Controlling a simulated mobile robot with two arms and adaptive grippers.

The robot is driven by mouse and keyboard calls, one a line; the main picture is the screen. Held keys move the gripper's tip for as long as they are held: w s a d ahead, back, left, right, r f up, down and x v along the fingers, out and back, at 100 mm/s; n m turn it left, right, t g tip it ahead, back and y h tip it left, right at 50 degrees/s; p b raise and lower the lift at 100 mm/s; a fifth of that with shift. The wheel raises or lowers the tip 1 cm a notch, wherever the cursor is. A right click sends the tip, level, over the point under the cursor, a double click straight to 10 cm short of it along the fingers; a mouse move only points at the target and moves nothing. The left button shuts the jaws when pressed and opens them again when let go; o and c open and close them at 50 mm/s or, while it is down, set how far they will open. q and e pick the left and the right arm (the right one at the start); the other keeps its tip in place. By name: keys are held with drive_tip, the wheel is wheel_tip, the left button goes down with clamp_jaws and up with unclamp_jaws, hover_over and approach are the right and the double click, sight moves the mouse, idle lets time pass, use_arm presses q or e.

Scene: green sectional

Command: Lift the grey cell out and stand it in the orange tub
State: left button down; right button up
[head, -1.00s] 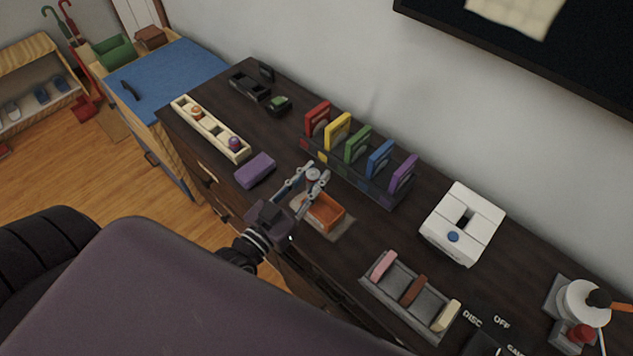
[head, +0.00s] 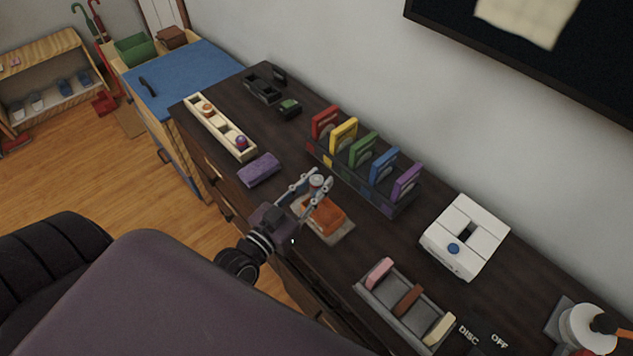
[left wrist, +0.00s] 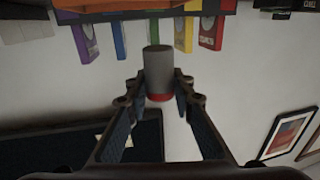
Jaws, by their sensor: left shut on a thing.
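The grey cell (head: 317,181) is a small cylinder held between the fingertips of my left gripper (head: 318,184). In the left wrist view the grey cell (left wrist: 158,70) shows a red end, and the fingers (left wrist: 155,88) close on it from both sides. The orange tub (head: 327,218) sits on a pale mat on the dark cabinet top. In the head view the cell shows just beyond the tub's upper edge. It looks raised above the cabinet top, and the gripper partly hides the tub. My right gripper is not in view.
A rack (head: 352,172) of several coloured upright cards stands behind the tub. A purple block (head: 258,170) and a cream tray (head: 220,127) lie to the left. A white box with a blue button (head: 465,237) and a grey slotted holder (head: 397,310) stand to the right.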

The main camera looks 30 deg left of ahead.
use_arm(q)
drive_tip(key=shift+f+b, duration=0.45)
drive_tip(key=shift+f, duration=0.2)
drive_tip(key=shift+f+b, duration=0.45)
drive_tip(key=shift+b, duration=0.1)
drive_tip(key=shift+f+b, duration=1)
drive_tip(key=shift+f, duration=0.45)
drive_tip(key=shift+f+b, duration=0.6)
drive_tip(key=shift+f, duration=0.35)
drive_tip(key=c, duration=1.6)
unclamp_jaws()
drive_tip(key=s+a, duration=0.1)
drive_tip(key=s, duration=1.1)
drive_tip(key=shift+a, duration=0.4)
